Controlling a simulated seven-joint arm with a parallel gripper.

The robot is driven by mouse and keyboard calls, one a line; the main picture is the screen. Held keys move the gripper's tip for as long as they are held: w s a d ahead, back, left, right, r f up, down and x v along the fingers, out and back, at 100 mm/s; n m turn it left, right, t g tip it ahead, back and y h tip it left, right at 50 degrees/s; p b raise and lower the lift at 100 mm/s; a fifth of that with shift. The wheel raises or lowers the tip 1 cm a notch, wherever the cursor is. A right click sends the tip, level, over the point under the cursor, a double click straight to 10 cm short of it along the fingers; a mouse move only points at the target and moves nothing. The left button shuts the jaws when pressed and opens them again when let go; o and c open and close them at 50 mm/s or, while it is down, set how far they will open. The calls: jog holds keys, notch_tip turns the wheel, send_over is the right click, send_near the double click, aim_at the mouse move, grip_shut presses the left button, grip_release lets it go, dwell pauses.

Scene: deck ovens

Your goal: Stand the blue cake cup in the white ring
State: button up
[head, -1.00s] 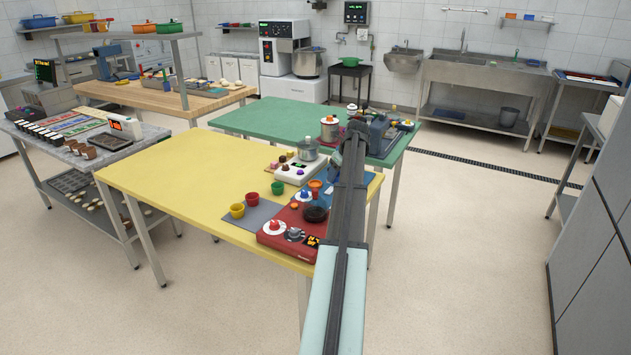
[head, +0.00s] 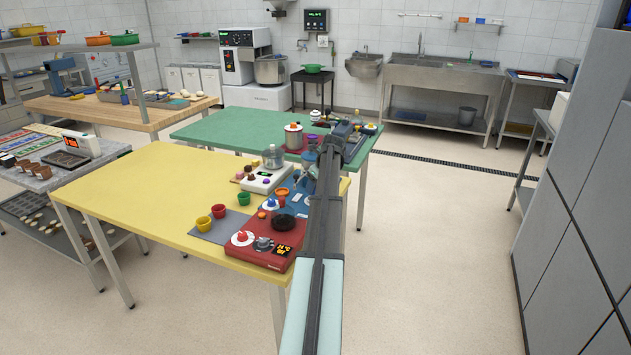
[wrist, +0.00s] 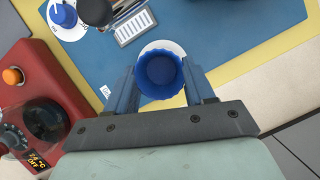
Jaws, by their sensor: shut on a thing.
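In the wrist view the blue cake cup (wrist: 161,74) is between the two blue fingers of my gripper (wrist: 162,82), which is shut on it. I look down into its open, fluted top. A white round edge, seemingly the white ring (wrist: 162,46), shows just beyond the cup over the blue mat (wrist: 225,45). The cup hides most of it, and I cannot tell how high the cup is above it. In the head view my arm reaches over the right end of the yellow table and hides the cup and the ring.
A red appliance (head: 262,241) with knobs and a display stands close left of my gripper. Small yellow (head: 204,223), red (head: 218,211) and green (head: 244,198) cups stand beyond it. A white scale-like device (head: 268,179) is farther back. The yellow table's (head: 150,190) left half is clear.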

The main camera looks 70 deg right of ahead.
jog(key=shift+f, duration=0.9)
jog(key=shift+f, duration=0.55)
dwell(0.9)
jog(key=o, duration=0.7)
jog(key=shift+r, duration=0.1)
jog(key=shift+v, duration=5.35)
